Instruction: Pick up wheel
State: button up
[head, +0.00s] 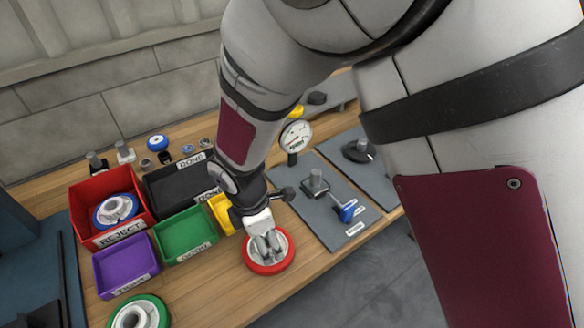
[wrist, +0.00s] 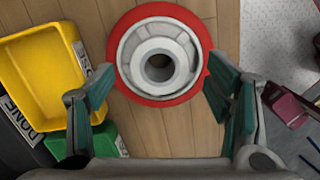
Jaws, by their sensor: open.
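A wheel with a red tyre and a grey-white hub (head: 285,262) lies flat on the wooden table, near its front edge. In the wrist view the red wheel (wrist: 158,90) lies beyond and between my fingers, with its dark centre hole facing me. My gripper (head: 264,246) points down over this wheel. In the wrist view my gripper (wrist: 160,97) is open, with its two green-padded fingers apart and nothing between them. I cannot tell whether the fingertips touch the wheel. A green wheel (head: 140,312) lies at the bottom left, and a blue wheel (head: 116,211) sits in the red bin.
A red REJECT bin (head: 121,235), a purple bin (head: 125,264), a green bin (head: 186,234), a black DONE bin (head: 172,198) and a yellow bin (wrist: 40,67) stand left of my gripper. A grey plate (head: 313,206) with fixtures and a dial gauge (head: 296,136) lie to the right.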

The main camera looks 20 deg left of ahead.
jog(key=shift+f, duration=0.8)
jog(key=shift+c, duration=0.4)
jog(key=c, duration=1.4)
jog(key=shift+c, duration=0.6)
jog(key=shift+r, duration=0.15)
